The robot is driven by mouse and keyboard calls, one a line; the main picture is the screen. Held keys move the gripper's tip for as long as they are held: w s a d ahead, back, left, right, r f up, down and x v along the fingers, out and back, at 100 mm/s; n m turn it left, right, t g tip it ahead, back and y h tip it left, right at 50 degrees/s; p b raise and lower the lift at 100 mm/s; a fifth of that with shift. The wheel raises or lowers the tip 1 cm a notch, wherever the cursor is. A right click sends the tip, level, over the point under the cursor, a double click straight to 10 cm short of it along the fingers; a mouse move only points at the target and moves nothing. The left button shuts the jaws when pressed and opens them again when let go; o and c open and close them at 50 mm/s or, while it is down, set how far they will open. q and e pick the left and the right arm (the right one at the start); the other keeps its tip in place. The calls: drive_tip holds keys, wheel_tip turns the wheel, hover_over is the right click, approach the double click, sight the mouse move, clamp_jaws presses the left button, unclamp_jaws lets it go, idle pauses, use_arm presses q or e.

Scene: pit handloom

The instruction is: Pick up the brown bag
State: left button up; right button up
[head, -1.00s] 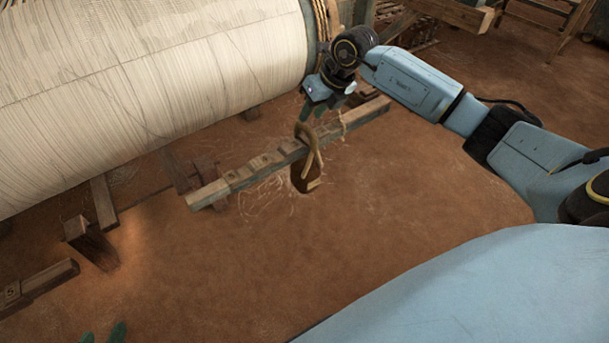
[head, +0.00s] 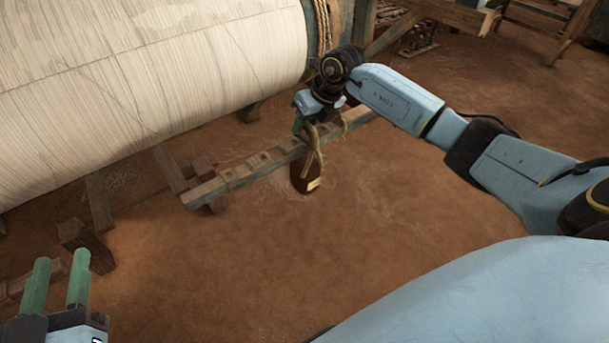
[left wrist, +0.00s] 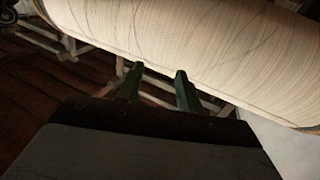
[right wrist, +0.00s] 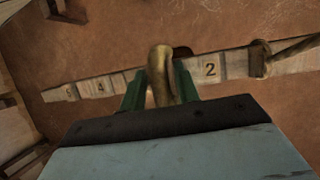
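The brown bag (head: 305,178) hangs by a tan strap from a notched wooden beam (head: 250,167) in the head view. My right gripper (head: 305,121) is at the top of the strap, above the beam. In the right wrist view its green fingers stand apart on either side of the strap (right wrist: 162,78); the bag body is mostly hidden there. The fingers look open, about as wide as my left gripper's. My left gripper (head: 57,282) is open and empty at the lower left, far from the bag.
A large roll of pale threads (head: 150,85) fills the upper left, close to the beam. Wooden posts (head: 88,243) stand at the left. The brown earth floor right of and below the bag is clear. Numbered labels (right wrist: 210,69) mark the beam.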

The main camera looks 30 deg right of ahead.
drive_tip(key=shift+w+f, duration=0.15)
drive_tip(key=shift+f, duration=0.2)
clamp_jaws()
idle(1.2)
drive_tip(key=shift+w+r, duration=0.1)
drive_tip(key=shift+r, duration=0.1)
